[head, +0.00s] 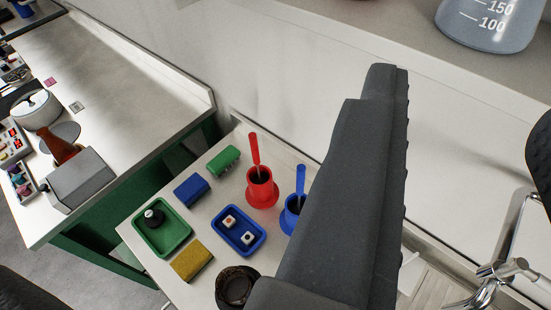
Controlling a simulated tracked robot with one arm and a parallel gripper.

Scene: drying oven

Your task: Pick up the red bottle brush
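A red bottle brush (255,150) stands handle-up in a red flared holder (262,190) on the white table. Only its handle shows clearly; its lower end is hidden inside the holder. My gripper (386,85) shows as one long dark grey finger with a ridged right edge, reaching up across the picture to the right of the red brush and apart from it. No second finger can be made out, so its opening cannot be told. Nothing is seen held at the visible fingertip.
A blue brush (300,180) in a blue holder (290,216) stands between the red holder and my finger, partly covered. Blue tray (258,243), green tray (187,234), sponges and a dark round pot (235,287) lie nearby. A beaker (488,25) stands on the shelf above.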

